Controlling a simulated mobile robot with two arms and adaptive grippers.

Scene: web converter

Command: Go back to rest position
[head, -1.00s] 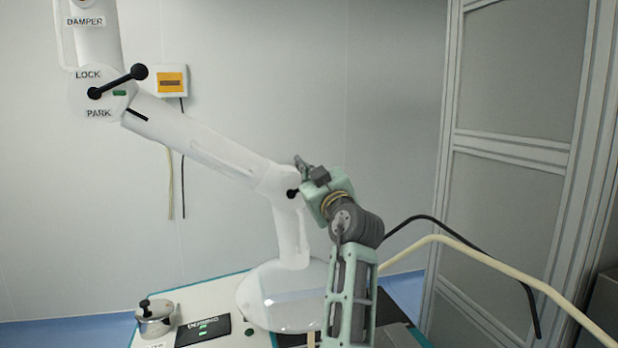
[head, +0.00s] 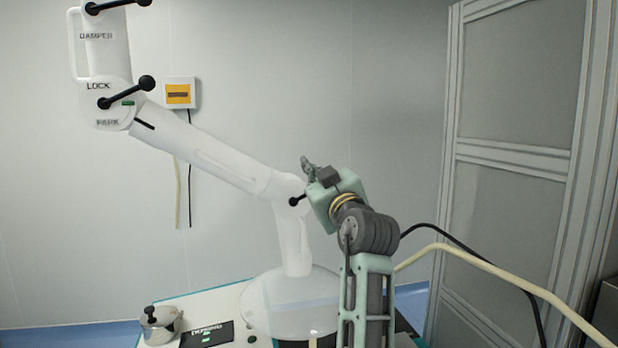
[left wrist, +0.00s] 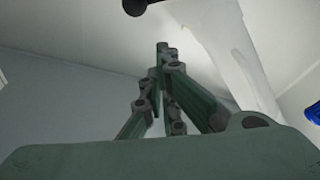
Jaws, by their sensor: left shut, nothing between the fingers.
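My left gripper (head: 306,166) shows small at the end of my green and grey arm in the head view. It is raised in front of the white jointed arm, near the joint with a small black knob. In the left wrist view its green fingers (left wrist: 162,52) come together at the tips, shut with nothing between them. The white jointed arm (head: 205,152) also shows in the left wrist view (left wrist: 232,45), beyond the fingers on the right. Whether the gripper touches it cannot be told. My right gripper is in neither view.
Black-knobbed levers (head: 125,92) stick out beside the LOCK and PARK labels. A metal pot-like object (head: 160,325) and a black panel (head: 207,334) are on the white tabletop (head: 205,302). A tall grey cabinet (head: 517,140) stands right. Hoses (head: 470,255) run past my arm.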

